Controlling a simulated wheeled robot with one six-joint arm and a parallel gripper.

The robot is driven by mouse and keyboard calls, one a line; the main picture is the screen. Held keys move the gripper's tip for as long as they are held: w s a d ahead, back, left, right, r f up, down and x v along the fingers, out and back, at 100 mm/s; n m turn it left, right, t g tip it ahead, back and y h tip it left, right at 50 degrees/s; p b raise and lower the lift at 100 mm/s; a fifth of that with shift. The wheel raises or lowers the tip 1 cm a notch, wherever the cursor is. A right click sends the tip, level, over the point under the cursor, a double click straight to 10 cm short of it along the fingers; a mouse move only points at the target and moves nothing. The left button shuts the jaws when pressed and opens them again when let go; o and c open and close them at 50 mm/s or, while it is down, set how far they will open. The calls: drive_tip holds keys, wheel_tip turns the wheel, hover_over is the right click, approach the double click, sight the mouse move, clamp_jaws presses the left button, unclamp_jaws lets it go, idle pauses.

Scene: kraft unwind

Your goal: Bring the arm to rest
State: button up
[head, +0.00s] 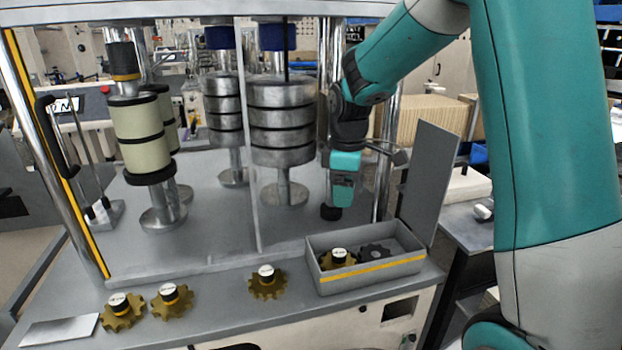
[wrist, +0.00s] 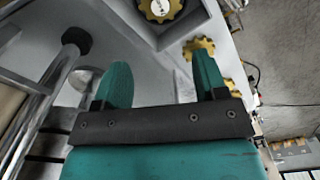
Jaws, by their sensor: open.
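My gripper (wrist: 160,88) is open and empty in the wrist view, its two teal fingers apart. In the head view my gripper (head: 331,212) hangs above the grey machine deck, behind the grey box and in front of the metal cylinder stack. My teal arm comes in from the upper right and bends down to it. Nothing is seen between the fingers.
A grey box (head: 370,272) with a raised lid (head: 431,180) holds a brass gear (head: 338,260) and a dark gear (head: 375,252). More brass gears (head: 268,283) stand along the front ledge. Metal stacks (head: 282,120) and a clear panel stand left of my gripper.

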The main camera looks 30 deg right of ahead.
drive_tip(key=s+a+r+m+y, duration=0.1)
drive_tip(key=s+a+r+y, duration=0.1)
drive_tip(key=s+a, duration=0.9)
drive_tip(key=s+a+r+m+y+b, duration=0.1)
drive_tip(key=s+a+r+y, duration=0.1)
drive_tip(key=s+a, duration=0.9)
drive_tip(key=shift+a, duration=0.25)
